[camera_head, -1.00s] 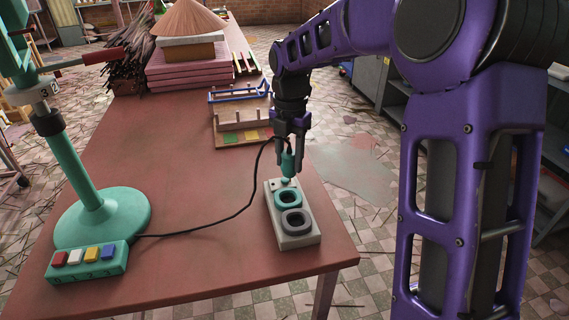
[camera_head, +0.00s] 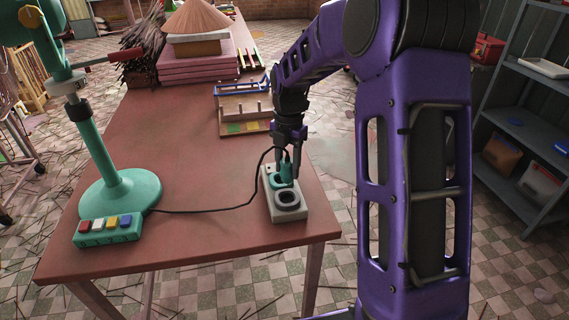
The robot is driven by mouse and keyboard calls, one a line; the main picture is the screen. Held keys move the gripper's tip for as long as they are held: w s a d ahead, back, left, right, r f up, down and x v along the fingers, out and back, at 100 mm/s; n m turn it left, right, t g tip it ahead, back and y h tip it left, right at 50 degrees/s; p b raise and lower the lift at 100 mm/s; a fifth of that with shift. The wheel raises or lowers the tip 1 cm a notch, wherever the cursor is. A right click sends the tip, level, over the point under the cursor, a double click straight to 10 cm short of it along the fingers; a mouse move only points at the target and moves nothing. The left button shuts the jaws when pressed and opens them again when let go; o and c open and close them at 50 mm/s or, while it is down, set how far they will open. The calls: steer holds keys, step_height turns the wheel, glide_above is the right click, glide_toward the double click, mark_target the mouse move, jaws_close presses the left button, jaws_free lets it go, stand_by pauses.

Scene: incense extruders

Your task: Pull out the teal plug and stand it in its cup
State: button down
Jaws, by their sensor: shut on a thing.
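The teal plug (camera_head: 286,171) is upright between the fingers of my gripper (camera_head: 287,167), which is shut on it. A black cord (camera_head: 228,208) runs from the plug to the teal button box. Below is a pale grey block (camera_head: 287,216) with a teal-rimmed cup (camera_head: 277,183) and a dark-rimmed cup (camera_head: 290,200). The plug's lower end is at the right part of the teal-rimmed cup and partly covers it. I cannot tell whether it is inside the cup or just above it. The block's back end is partly bare to the left of the plug.
The teal button box (camera_head: 107,236) sits at the table's front left, by the round base of a teal stand (camera_head: 120,193). A wooden rack (camera_head: 243,105) and pink stacked boards (camera_head: 196,68) are behind.

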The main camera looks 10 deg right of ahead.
mark_target(287, 180)
steer(key=shift+f+b, duration=1.8)
steer(key=shift+f, duration=0.7)
steer(key=shift+r+p, duration=0.1)
steer(key=shift+p, duration=0.4)
steer(key=shift+f+b, duration=0.65)
steer(key=shift+f, duration=0.9)
steer(key=shift+c, duration=1.6)
jaws_free()
